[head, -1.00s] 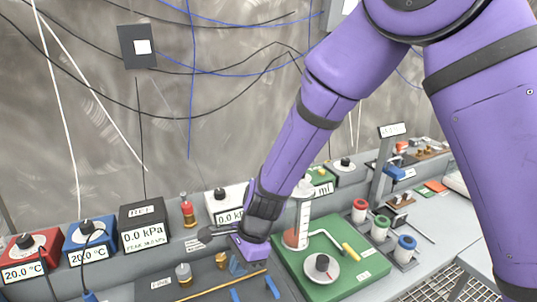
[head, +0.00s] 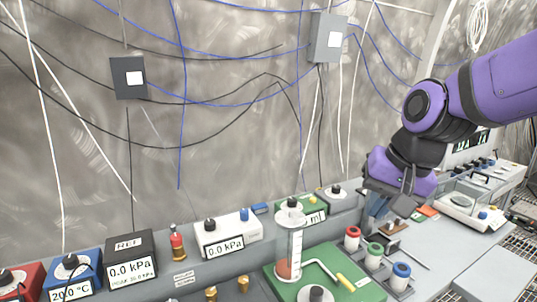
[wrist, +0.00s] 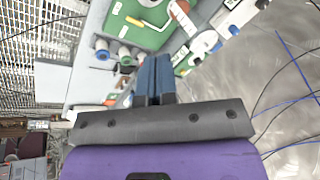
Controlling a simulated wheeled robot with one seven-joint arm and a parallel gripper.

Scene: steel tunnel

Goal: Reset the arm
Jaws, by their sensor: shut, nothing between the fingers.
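My purple arm reaches in from the right in the head view, with my gripper (head: 378,208) hanging over the right part of the bench. In the wrist view the two blue fingers of my gripper (wrist: 153,62) lie side by side, shut with nothing between them. The fingertips point down over the bench, clear of the green board (head: 340,262) to their left. That board also shows in the wrist view (wrist: 125,30).
A glass cylinder (head: 291,250) stands tall on the green board. Red, green and blue capped jars (head: 373,254) stand in a row below my gripper. Gauge boxes (head: 132,268) line the bench's left side. A grey box (head: 328,40) and loose cables hang on the wall.

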